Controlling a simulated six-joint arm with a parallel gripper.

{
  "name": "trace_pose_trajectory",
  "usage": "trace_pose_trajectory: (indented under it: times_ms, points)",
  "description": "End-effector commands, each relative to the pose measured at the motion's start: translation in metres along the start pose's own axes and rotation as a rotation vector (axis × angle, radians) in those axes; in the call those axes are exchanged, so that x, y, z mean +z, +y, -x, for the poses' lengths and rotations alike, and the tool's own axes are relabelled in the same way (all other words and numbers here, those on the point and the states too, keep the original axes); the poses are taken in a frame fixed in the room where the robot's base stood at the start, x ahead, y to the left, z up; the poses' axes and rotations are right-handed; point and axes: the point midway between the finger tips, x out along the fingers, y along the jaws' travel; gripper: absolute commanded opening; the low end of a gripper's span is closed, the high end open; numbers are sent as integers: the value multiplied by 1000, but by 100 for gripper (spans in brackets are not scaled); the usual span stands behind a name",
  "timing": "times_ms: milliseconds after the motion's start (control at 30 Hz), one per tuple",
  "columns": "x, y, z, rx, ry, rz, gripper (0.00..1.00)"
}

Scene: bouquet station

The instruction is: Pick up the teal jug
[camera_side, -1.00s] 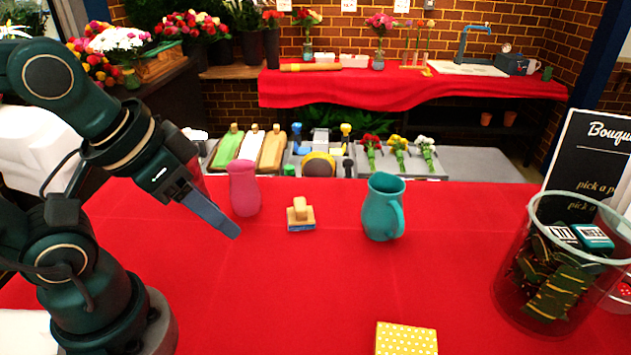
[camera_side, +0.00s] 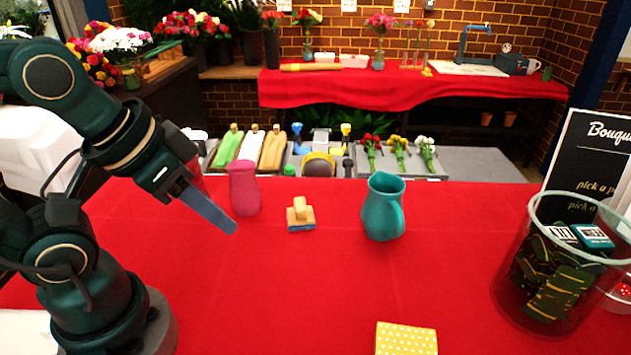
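My gripper (camera_side: 233,228) is at the left, above the table and well apart from the jug. It points down and to the right. I see its fingers edge-on as one blue-grey bar, so I cannot tell whether they are open or shut. Nothing shows at the fingertips.
A pink jug (camera_side: 244,188) stands just behind my gripper. A wooden-handled brush or stamp (camera_side: 300,214) sits between the two jugs. A yellow dotted box (camera_side: 405,339) is at the front. A clear bin (camera_side: 520,285) stands at the right.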

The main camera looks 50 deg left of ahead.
Motion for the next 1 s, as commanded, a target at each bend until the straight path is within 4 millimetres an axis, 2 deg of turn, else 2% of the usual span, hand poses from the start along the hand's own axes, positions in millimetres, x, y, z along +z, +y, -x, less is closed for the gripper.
trace_pose_trajectory:
  times_ms: [133, 267, 400, 600, 800, 1000]
  points:
    - [-15, 4, -9, 13, 25, -31, 26]
    - [-45, 14, -29, 36, 91, -95, 26]
    - [-80, 28, -58, 57, 183, -173, 26]
    - [-119, 49, -100, 67, 323, -276, 26]
    - [-140, 70, -142, 51, 463, -378, 26]
    - [-144, 87, -175, 16, 598, -480, 26]
